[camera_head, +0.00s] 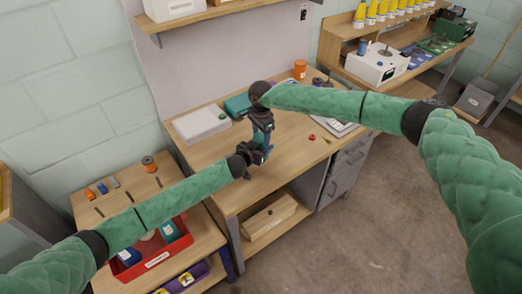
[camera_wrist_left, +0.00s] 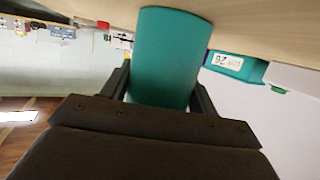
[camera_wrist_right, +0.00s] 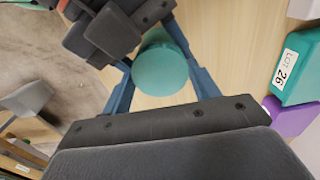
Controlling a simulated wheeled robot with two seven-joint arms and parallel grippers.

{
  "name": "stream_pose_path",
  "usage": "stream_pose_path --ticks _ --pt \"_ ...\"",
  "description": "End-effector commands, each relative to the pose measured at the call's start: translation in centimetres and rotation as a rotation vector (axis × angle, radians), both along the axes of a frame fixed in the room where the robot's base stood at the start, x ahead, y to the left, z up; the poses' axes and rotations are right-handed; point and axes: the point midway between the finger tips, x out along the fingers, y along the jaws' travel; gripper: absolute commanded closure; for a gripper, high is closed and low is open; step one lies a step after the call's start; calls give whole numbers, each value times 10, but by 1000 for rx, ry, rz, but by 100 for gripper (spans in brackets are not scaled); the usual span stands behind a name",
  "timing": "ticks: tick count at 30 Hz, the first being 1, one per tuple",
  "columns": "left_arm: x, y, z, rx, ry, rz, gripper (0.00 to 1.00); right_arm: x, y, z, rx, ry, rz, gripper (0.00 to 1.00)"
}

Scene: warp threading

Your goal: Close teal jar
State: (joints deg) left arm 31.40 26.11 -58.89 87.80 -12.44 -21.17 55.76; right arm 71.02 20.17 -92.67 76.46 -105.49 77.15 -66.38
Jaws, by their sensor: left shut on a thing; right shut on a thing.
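The teal jar (camera_wrist_left: 168,60) stands between the fingers of my left gripper (camera_head: 258,157), which is shut on its body from the side. In the right wrist view a round teal top (camera_wrist_right: 160,68) sits between the blue fingers of my right gripper (camera_head: 264,138). That gripper points down from above and is shut on it. From this angle I cannot tell whether the top is a separate lid seated on the jar. In the head view the two grippers hide most of the jar, which is over the wooden workbench (camera_head: 222,175).
A teal box labelled 26 (camera_wrist_right: 297,68) and a purple item (camera_wrist_right: 290,117) are on the bench. A white box (camera_head: 200,124) lies at its left. A red piece (camera_head: 311,137) and an orange spool (camera_head: 300,69) are to the right. A red bin (camera_head: 165,256) stands lower left.

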Motion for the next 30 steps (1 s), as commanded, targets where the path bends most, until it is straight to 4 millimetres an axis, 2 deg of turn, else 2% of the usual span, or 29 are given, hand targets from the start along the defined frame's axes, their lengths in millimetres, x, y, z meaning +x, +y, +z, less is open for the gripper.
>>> stream_pose_path --ticks 9,18,19,22,30 --pt "0 0 0 0 0 0 100 0 0 0 0 0 -244 67" --pt "0 0 0 0 0 0 100 0 0 0 0 -1 -263 67" --pt "0 0 0 0 0 0 100 0 0 0 0 -1 -263 38" --pt "0 0 0 0 0 0 100 0 0 0 0 -1 -263 18" --pt "0 0 0 0 0 0 100 0 0 0 0 0 -262 18"
